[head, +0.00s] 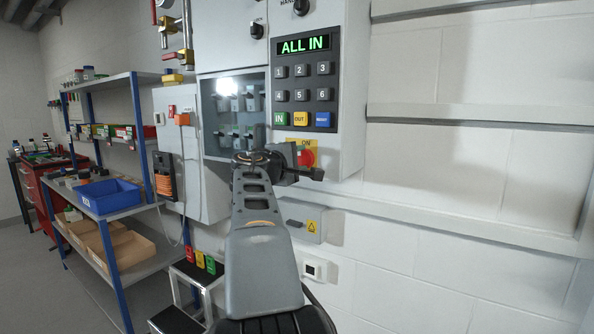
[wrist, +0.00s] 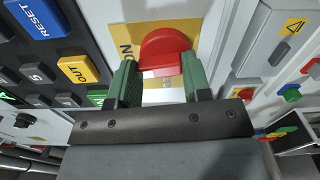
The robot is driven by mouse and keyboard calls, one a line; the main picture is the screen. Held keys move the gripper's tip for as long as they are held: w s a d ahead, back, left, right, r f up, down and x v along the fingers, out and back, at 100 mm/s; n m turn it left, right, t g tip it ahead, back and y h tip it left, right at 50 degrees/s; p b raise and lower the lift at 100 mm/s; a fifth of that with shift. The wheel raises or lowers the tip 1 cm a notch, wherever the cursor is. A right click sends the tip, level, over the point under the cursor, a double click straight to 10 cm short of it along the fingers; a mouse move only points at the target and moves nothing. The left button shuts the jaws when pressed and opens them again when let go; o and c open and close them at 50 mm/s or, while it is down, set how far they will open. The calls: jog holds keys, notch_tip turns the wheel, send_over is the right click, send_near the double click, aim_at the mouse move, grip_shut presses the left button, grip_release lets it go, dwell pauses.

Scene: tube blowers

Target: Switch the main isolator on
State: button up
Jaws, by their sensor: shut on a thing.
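The main isolator is a red rotary handle (head: 308,157) on a yellow plate, low on the grey control cabinet. In the head view "ON" is printed above the handle. In the wrist view the red handle (wrist: 166,48) stands between the two green finger pads of my gripper (wrist: 160,70), which is shut on it. The yellow plate (wrist: 205,28) shows behind it, with "ON" at the left. My gripper (head: 299,165) also shows in the head view and partly hides the handle and plate. Which way the handle is turned I cannot tell for sure.
Above the isolator is a keypad panel (head: 304,95) with numbered keys, IN, OUT and RESET, and a display (head: 303,45) reading "ALL IN". A glass-fronted cabinet (head: 235,105) stands left. A grey box (head: 303,218) is below. Shelves (head: 120,205) stand further left; bare wall lies right.

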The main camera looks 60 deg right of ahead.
jog(key=shift+m+b, duration=0.5)
jog(key=shift+m, duration=0.2)
jog(key=o, duration=0.9)
jog(key=shift+a, duration=0.1)
jog(key=a, duration=1.3)
jog(key=shift+a, duration=0.3)
